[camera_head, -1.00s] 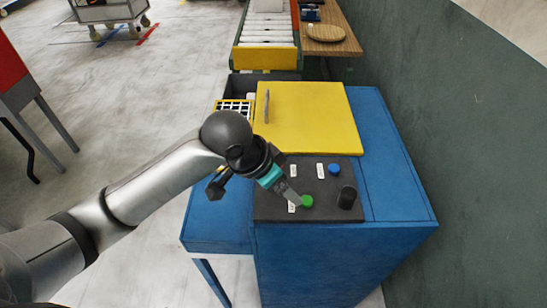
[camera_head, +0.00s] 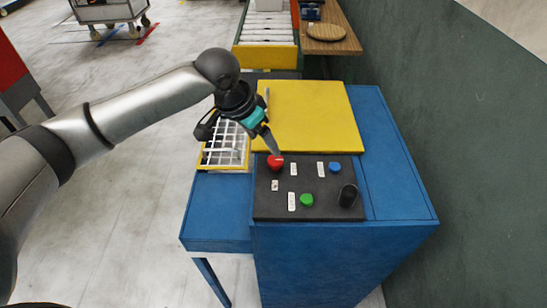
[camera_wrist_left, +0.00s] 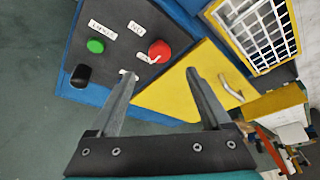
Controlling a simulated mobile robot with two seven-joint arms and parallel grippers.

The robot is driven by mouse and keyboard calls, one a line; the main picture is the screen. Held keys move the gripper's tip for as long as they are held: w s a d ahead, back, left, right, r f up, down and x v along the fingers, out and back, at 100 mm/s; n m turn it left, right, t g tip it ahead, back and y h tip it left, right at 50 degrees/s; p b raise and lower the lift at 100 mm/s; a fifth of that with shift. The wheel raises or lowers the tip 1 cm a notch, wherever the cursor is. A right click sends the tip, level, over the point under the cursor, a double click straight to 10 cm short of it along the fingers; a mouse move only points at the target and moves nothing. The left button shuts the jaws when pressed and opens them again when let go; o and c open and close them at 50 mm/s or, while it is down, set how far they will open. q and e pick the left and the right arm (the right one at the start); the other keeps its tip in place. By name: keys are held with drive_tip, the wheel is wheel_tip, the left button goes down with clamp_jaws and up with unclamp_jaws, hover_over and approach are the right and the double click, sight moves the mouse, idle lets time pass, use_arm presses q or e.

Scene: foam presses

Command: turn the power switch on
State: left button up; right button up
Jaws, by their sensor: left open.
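The black control panel (camera_head: 322,170) on the blue machine carries a red button (camera_head: 273,161), a blue button (camera_head: 335,168), a green button (camera_head: 306,200) and a black knob (camera_head: 348,196). The labels are too small to read surely, so I cannot tell which control is the power switch. My left gripper (camera_head: 275,153) is open and empty, its tips over the red button's far edge; contact cannot be told. In the left wrist view, the open fingers (camera_wrist_left: 160,76) show with the red button (camera_wrist_left: 160,51), green button (camera_wrist_left: 95,46) and black knob (camera_wrist_left: 80,76) beyond them. The right gripper is not in view.
A yellow lid (camera_head: 310,115) with a handle lies behind the panel. A yellow-framed white grid tray (camera_head: 203,160) is left of it, under my arm. A roller conveyor (camera_head: 268,28) and wooden table (camera_head: 345,42) stand behind. A green wall (camera_head: 460,150) closes the right side.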

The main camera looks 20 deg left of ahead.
sight(275, 160)
use_arm(q)
drive_tip(key=b+x, duration=0.1)
drive_tip(key=x, duration=0.8)
drive_tip(key=shift+w+f, duration=0.15)
drive_tip(key=shift+f, duration=0.1)
clamp_jaws()
